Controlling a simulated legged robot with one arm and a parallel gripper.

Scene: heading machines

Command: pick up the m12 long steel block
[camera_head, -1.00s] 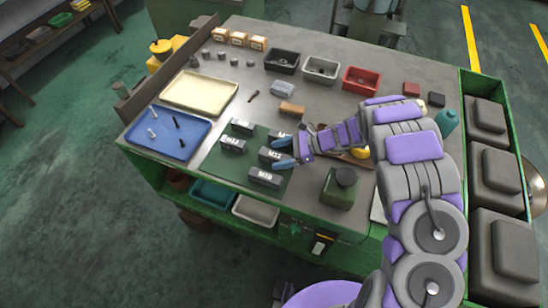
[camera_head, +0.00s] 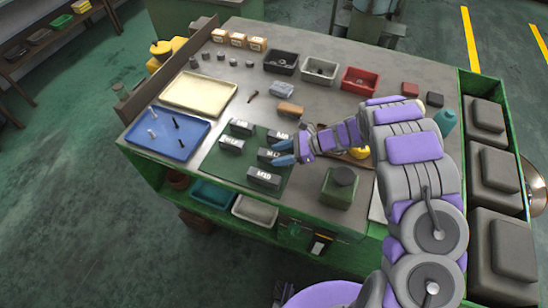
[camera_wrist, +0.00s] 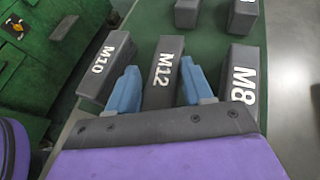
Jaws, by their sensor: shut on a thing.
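The dark grey M12 block (camera_wrist: 163,82) lies on the green mat (camera_head: 216,159) between two other long blocks, and it shows partly in the head view (camera_head: 265,154). My gripper (camera_wrist: 160,74) has one blue finger on each side of it and is shut on it. In the head view my gripper (camera_head: 280,152) reaches in from the right. The block appears to rest at mat level; its near end is hidden by my gripper in the wrist view.
The M10 block (camera_wrist: 105,66) and M8 block (camera_wrist: 241,72) lie close on either side. Two shorter blocks (camera_head: 241,127) (camera_head: 231,145) sit on the mat's left part. A blue tray (camera_head: 167,134) is further left; a green container (camera_head: 339,188) stands at right.

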